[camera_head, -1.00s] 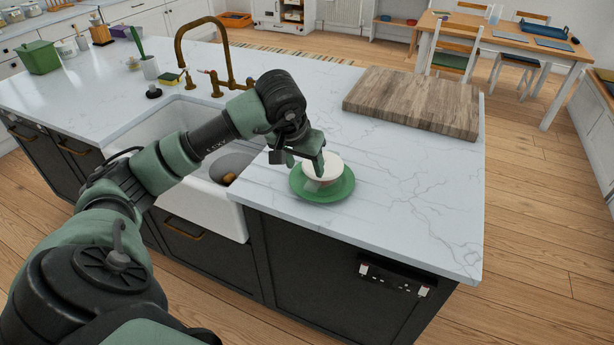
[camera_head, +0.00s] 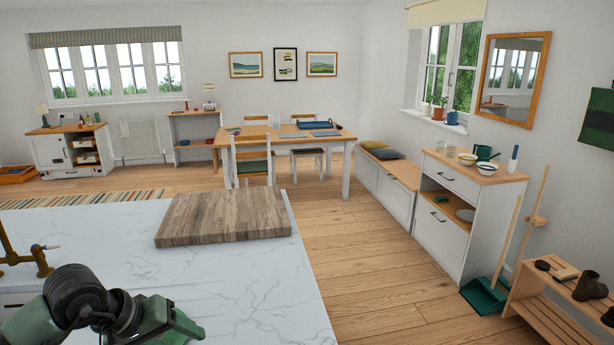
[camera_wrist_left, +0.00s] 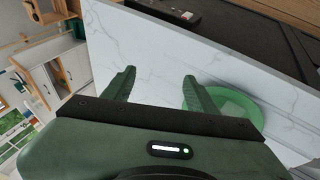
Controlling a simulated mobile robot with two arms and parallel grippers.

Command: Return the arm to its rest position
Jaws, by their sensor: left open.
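My left arm comes into the lower left of the head view, with the left gripper (camera_head: 165,322) low over the marble worktop. In the left wrist view the two green fingers of the left gripper (camera_wrist_left: 159,74) stand wide apart, with only worktop visible between them. A green saucer (camera_wrist_left: 249,104) lies on the worktop beside the right-hand finger in that view, partly hidden by the gripper. The cup cannot be made out in either current view. My right gripper is not in view.
A thick wooden board (camera_head: 222,216) lies on the marble worktop (camera_head: 255,272). Wooden floor lies open to the right of the island. A dining table (camera_head: 285,138) stands beyond, and a white cabinet (camera_head: 455,215) and shoe rack (camera_head: 545,305) stand along the right wall.

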